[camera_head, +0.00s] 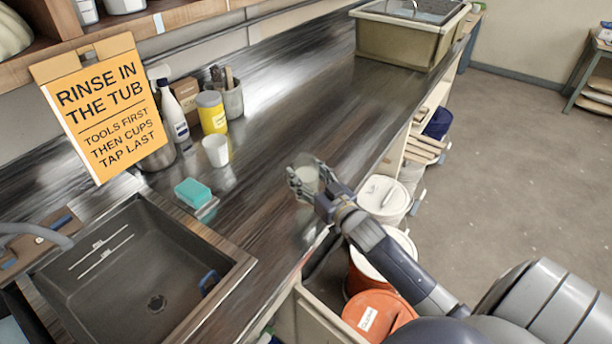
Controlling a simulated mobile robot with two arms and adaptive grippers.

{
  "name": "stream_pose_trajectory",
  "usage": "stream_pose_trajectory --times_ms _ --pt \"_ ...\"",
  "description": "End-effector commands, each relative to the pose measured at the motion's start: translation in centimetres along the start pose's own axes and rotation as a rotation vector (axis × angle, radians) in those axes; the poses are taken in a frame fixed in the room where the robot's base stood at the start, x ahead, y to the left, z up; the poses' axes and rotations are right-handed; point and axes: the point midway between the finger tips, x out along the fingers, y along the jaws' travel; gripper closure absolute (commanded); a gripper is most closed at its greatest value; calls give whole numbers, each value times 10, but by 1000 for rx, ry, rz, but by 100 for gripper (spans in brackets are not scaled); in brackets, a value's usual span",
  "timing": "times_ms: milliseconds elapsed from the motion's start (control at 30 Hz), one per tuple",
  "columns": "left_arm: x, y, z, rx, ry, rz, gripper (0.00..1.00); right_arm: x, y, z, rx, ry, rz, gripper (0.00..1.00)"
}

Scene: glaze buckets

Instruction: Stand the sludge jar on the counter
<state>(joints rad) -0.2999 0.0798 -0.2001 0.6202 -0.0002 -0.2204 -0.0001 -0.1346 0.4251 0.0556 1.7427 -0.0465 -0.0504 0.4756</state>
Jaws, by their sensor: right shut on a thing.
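My right gripper (305,172) reaches in from the lower right and is shut on a small pale, greyish jar (308,180), which I take to be the sludge jar. The fingers hide part of it. The jar looks about upright over the front part of the dark streaked counter (290,115). I cannot tell whether its base touches the counter. My left gripper is not in view.
A sink (120,265) lies at the left, with a teal sponge (192,192) and white cup (216,151) nearby. A yellow tin (211,112) stands behind. An olive tub (405,40) is at the far end. Lidded buckets (384,196) stand below the front edge. The mid-counter is clear.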

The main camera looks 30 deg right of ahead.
Motion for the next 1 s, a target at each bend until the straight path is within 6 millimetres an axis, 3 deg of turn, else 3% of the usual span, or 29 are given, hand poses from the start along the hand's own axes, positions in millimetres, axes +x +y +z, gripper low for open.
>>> stream_pose_trajectory --times_ms 367,700,1000 --pt "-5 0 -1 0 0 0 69 21 12 -1 -2 5 -1 86" --pt "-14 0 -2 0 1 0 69 22 12 32 0 3 0 86" --pt "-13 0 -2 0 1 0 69 21 11 35 -1 5 -2 86"
